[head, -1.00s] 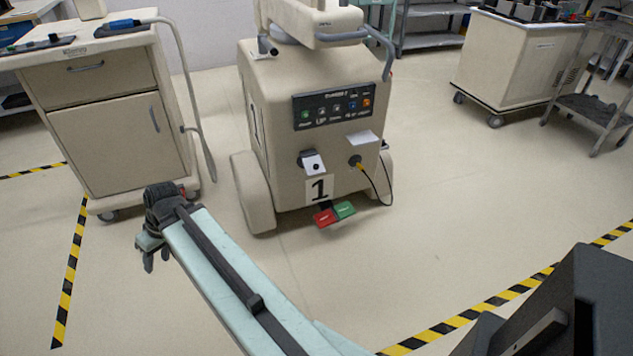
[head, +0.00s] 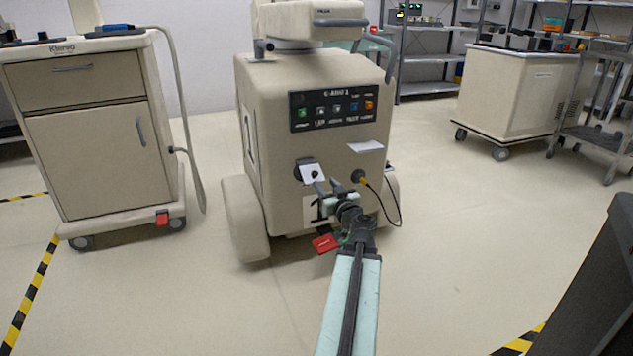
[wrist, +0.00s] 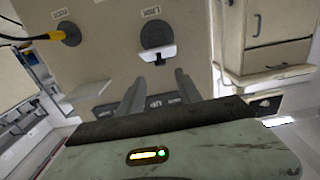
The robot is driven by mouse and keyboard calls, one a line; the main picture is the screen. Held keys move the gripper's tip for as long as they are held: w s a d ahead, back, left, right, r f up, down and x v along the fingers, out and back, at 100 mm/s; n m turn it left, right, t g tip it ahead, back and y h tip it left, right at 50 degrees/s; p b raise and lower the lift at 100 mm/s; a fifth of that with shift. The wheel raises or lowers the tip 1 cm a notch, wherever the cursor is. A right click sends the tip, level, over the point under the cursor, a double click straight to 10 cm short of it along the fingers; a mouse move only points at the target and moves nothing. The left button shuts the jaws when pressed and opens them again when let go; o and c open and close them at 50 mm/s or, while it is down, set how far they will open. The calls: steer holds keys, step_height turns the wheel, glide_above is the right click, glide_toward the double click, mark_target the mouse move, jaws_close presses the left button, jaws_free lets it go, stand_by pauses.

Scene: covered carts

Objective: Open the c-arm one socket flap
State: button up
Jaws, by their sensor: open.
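The c-arm one (head: 275,95) is a beige wheeled unit in the middle of the head view. Its socket flap (head: 304,166) is a dark cover with a white tab, at the left of the front face. In the wrist view the flap (wrist: 157,34) looks round and lies flat over the socket, with the white tab along its lower edge. My gripper (head: 327,187) is open and empty, in front of the c-arm just right of and below the tab. In the wrist view its two fingers (wrist: 158,84) point toward the tab, apparently without touching it.
A yellow plug (head: 360,178) with a black cable sits right of the flap. A red pedal (head: 325,244) lies below. A beige cabinet (head: 95,150) stands at left, a cart (head: 510,95) at back right. Floor between is clear.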

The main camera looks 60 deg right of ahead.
mark_target(314, 174)
steer(key=x, duration=0.7)
steer(key=shift+w, duration=0.25)
jaws_close()
steer(key=shift+a, duration=0.2)
stand_by(0.8)
